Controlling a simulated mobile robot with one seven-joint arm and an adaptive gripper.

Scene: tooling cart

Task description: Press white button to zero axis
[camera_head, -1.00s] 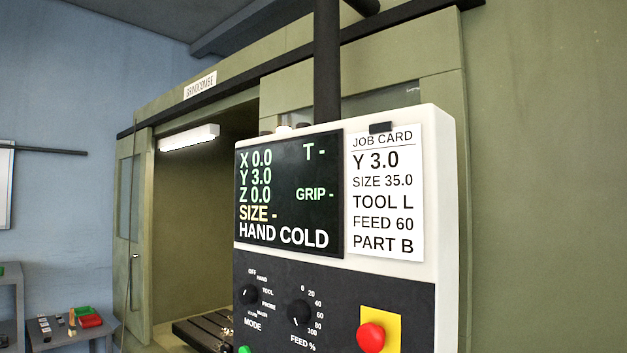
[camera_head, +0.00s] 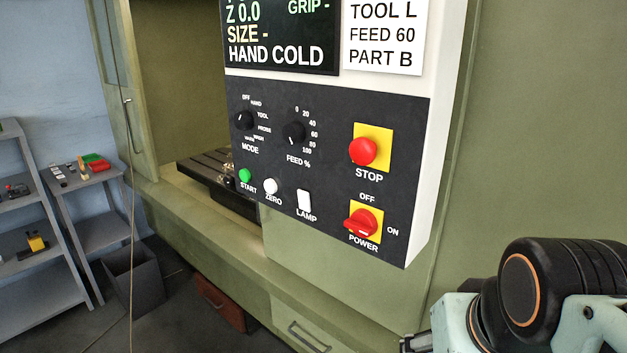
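The control panel (camera_head: 330,120) hangs in the middle of the head view. Its white round button (camera_head: 270,186), labelled ZERO, sits low on the dark face, between the green START button (camera_head: 244,176) and the white rectangular LAMP switch (camera_head: 304,200). The screen (camera_head: 282,38) shows Z 0.0, SIZE -, GRIP - and HAND COLD; its upper lines are cut off. Part of my arm shows at the lower right, apart from the panel. My gripper's fingers are not seen.
The red STOP button (camera_head: 363,151), red POWER switch (camera_head: 361,223), MODE knob (camera_head: 243,120) and FEED knob (camera_head: 294,134) share the panel. The green machine (camera_head: 350,300) stands behind it. Grey shelves (camera_head: 40,285) and a dark bin (camera_head: 135,283) are at left.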

